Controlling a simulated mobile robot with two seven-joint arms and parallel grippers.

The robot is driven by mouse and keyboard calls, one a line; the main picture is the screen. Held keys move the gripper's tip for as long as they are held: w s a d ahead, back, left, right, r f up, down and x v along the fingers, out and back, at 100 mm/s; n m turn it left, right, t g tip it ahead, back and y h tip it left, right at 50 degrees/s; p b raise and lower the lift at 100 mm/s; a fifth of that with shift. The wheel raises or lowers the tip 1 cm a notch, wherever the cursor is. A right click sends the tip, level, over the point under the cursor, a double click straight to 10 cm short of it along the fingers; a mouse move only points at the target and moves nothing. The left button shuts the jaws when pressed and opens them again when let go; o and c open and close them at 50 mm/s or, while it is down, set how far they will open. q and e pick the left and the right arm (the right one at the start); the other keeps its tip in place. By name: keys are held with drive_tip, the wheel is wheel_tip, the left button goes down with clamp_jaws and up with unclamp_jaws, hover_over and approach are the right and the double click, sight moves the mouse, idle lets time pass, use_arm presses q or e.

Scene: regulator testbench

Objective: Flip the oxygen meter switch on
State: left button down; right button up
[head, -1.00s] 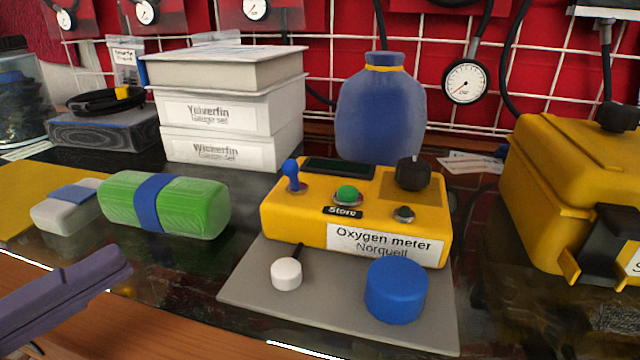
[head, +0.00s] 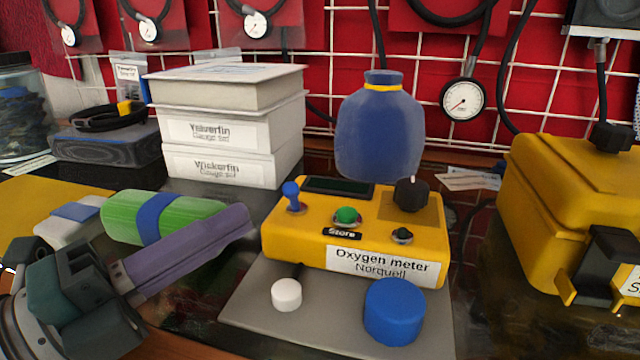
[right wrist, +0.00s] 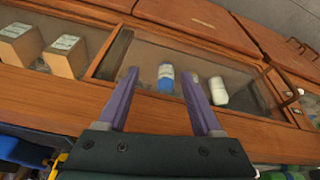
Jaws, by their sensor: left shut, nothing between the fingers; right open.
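The yellow oxygen meter (head: 300,239) sits on a grey mat (head: 247,309) in the middle of the head view. On its top are a blue toggle lever (head: 292,194), a green button (head: 347,215), a black knob (head: 411,194) and a small dark switch (head: 402,235). The blue lever stands roughly upright. My left gripper (head: 246,216) is shut and empty, its purple fingers pointing at the meter's left side, a little left of and below the lever. My right gripper (right wrist: 165,82) is open and empty in the right wrist view, away from the meter.
A green roll with a blue band (head: 115,214) lies behind the left fingers. White boxes (head: 225,133) and a blue bottle (head: 380,130) stand behind the meter. A yellow case (head: 560,190) is at right. A white cap (head: 286,294) and blue cap (head: 394,312) stand in front.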

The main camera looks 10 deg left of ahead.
sight(268, 221)
use_arm(q)
drive_tip(key=shift+x, duration=1.9)
drive_tip(key=shift+r+p, duration=0.25)
drive_tip(key=shift+p, duration=0.55)
drive_tip(key=shift+w+r+n+g+y+p, duration=0.15)
drive_tip(key=shift+n+g+y+p, duration=0.2)
drive_tip(key=shift+p, duration=0.9)
drive_tip(key=w+r+n+g+y+p, duration=0.1)
drive_tip(key=g+p, duration=0.1)
drive_tip(key=p, duration=0.5)
drive_tip(key=w+r+n+g+y+p, duration=0.1)
drive_tip(key=g+p, duration=0.1)
drive_tip(key=p, duration=0.5)
drive_tip(key=shift+r+n, duration=0.25)
drive_tip(key=shift+f+b, duration=0.65)
drive_tip(key=shift+s, duration=0.15)
drive_tip(key=shift+r+p, duration=0.8)
drive_tip(key=shift+r, duration=0.05)
